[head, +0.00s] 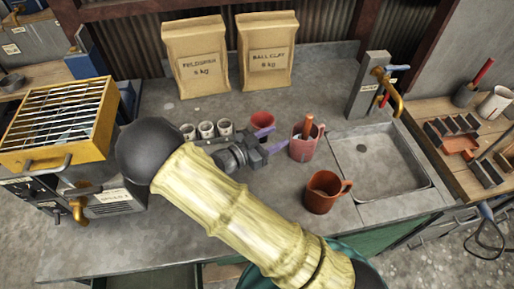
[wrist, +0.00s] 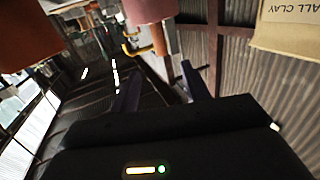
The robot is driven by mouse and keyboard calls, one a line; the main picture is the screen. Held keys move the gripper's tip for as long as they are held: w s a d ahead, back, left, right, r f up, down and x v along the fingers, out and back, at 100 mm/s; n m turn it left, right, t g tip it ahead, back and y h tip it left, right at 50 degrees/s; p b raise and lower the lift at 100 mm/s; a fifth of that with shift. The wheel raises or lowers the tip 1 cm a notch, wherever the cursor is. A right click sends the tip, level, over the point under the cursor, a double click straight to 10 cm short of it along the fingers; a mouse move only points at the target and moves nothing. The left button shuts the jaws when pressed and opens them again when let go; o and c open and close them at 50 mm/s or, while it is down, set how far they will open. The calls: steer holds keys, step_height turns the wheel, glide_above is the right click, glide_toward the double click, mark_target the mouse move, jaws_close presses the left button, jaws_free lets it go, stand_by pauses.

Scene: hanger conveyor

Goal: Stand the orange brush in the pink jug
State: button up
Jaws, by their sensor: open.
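The pink jug (head: 302,151) stands upright on the grey counter, left of the sink. The orange brush (head: 308,126) stands in it, its orange end sticking up above the rim; its lower part is hidden inside. My gripper (head: 272,140) is just left of the jug, its purple fingers spread apart with nothing between them. In the wrist view my gripper (wrist: 158,88) also shows open and empty, with the pink jug (wrist: 150,9) at the top edge, apart from the fingers.
A brown-orange mug (head: 325,192) stands in front of the jug. A red cup (head: 262,119) and small white cups (head: 206,129) are behind my gripper. Two paper bags (head: 266,52) stand at the back. The sink (head: 382,165) is at right, a yellow grill box (head: 60,122) at left.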

steer(key=v, duration=0.5)
steer(key=shift+s+a+b, duration=0.25)
steer(key=shift+a+b, duration=0.05)
steer(key=shift+b, duration=0.1)
steer(key=shift+w, duration=0.15)
stand_by(0.5)
steer(key=w+d+n+y, duration=0.5)
steer(key=w+y, duration=0.3)
steer(key=y, duration=0.3)
steer(key=s+d+r+n+g+y, duration=0.1)
steer(key=s+d+n+g, duration=0.1)
steer(key=s, duration=0.4)
steer(key=s+d+r+n+g+y, duration=0.1)
steer(key=s+d+r+n+g, duration=0.1)
steer(key=s+d, duration=0.3)
steer(key=s+d+r+n+g+y, duration=0.1)
steer(key=s+d+n+g, duration=0.1)
steer(key=s, duration=0.5)
steer(key=shift+s+d+r+g+y, duration=0.2)
steer(key=shift+d+g, duration=0.1)
steer(key=shift+d, duration=0.2)
steer(key=shift+s+d+r+g+y, duration=0.15)
steer(key=shift+d+g, duration=0.15)
steer(key=shift+d, duration=0.2)
steer(key=shift+f, duration=0.1)
